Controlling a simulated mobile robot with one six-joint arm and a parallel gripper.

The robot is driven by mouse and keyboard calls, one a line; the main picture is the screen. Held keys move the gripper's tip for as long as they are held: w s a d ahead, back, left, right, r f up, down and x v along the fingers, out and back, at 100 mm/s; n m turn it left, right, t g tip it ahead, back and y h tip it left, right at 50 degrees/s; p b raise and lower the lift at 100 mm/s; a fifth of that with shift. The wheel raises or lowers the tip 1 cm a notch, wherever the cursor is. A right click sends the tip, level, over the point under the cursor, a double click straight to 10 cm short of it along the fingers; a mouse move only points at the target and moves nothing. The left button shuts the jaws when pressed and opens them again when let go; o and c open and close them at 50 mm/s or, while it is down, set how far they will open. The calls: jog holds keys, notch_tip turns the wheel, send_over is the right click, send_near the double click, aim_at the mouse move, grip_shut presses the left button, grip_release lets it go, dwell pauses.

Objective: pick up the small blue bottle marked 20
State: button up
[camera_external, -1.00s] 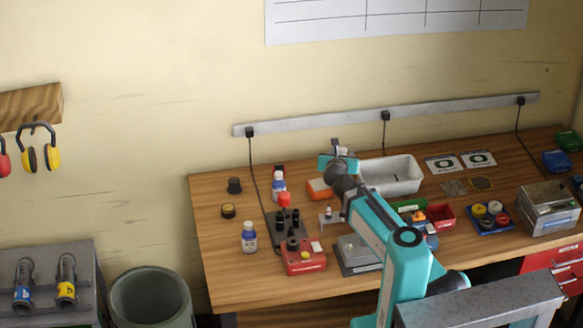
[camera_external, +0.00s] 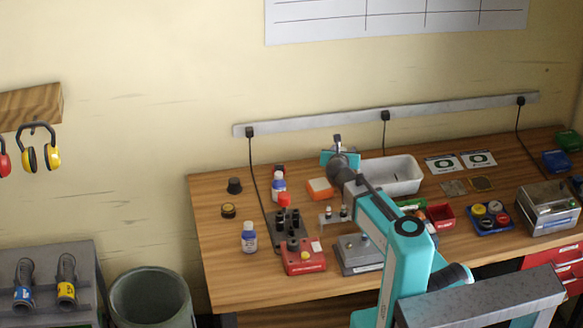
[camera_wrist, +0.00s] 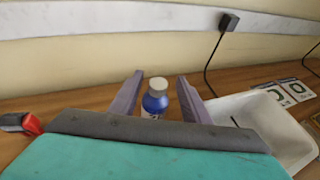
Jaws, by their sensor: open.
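A blue bottle with a pale grey cap (camera_wrist: 155,103) stands upright on the bench in the wrist view. It shows between the two grey fingers of my gripper (camera_wrist: 160,79), which are open and apart from it in the picture. Its lower part is hidden behind my wrist, and I cannot read its mark. In the external view my gripper (camera_external: 338,150) is at the back of the bench, left of the white tray, and hides that bottle. Two other blue bottles with white caps stand further left, one near the front (camera_external: 249,238) and one further back (camera_external: 278,186).
The white tray (camera_external: 408,183) is close on the right of my gripper; it also shows in the wrist view (camera_wrist: 287,128). An orange block (camera_external: 320,188) lies to the left. A red-knobbed fixture (camera_external: 286,222) and a small stand (camera_external: 326,220) stand nearer the front.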

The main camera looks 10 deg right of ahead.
dwell(0.3)
jog(key=shift+p+x, duration=0.75)
jog(key=shift+x, duration=1.85)
jog(key=shift+a+f, duration=0.15)
jog(key=shift+f, duration=0.05)
grip_shut()
jog(key=shift+r, duration=0.2)
notch_tip(320, 180, up, 10)
jog(key=b, duration=0.1)
jog(key=shift+f, duration=0.15)
